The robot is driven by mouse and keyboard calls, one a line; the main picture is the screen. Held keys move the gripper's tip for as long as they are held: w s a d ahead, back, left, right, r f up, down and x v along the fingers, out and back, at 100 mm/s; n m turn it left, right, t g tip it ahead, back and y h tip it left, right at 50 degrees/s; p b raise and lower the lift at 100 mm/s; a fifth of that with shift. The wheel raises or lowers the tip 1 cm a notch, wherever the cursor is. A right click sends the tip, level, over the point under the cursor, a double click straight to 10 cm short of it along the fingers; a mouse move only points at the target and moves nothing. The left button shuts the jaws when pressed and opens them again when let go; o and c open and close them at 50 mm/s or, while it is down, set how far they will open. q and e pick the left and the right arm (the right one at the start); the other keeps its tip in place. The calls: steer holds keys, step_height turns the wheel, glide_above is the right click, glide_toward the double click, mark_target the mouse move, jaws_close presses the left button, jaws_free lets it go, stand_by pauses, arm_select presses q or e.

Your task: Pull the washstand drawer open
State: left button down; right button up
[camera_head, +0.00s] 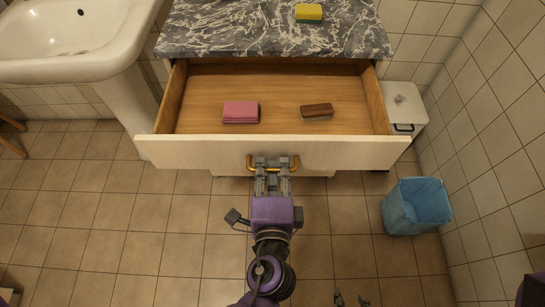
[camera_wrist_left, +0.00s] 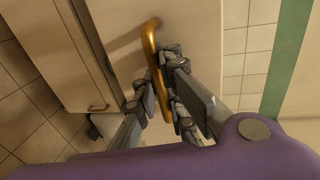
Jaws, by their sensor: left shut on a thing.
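The washstand drawer (camera_head: 200,152) is pulled out, with its wooden inside in view. Its pale front has a brass bar handle (camera_head: 291,161). My left gripper (camera_head: 272,163) is shut on the handle at the middle of the drawer front. The left wrist view also shows the gripper (camera_wrist_left: 161,90) with its fingers around the brass handle (camera_wrist_left: 151,42). The washstand (camera_head: 270,33) has a dark marbled top above the drawer. My right gripper (camera_head: 350,299) is only just seen at the bottom edge; whether it is open is unclear.
In the drawer lie a pink folded cloth or block (camera_head: 240,112) and a brown brush-like block (camera_head: 316,112). A yellow-green sponge (camera_head: 309,13) lies on top. A white basin (camera_head: 75,50) stands left. A blue-lined bin (camera_head: 416,206) and white box (camera_head: 404,105) stand right.

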stand_by(0.3)
arm_select(q)
steer(key=c, duration=2.1)
jaws_free()
steer(key=shift+s, duration=0.2)
steer(key=s, duration=0.2)
steer(key=s+r, duration=0.1)
steer(key=s, duration=0.4)
steer(key=shift+s+d+r, duration=0.15)
steer(key=shift+s+r, duration=0.2)
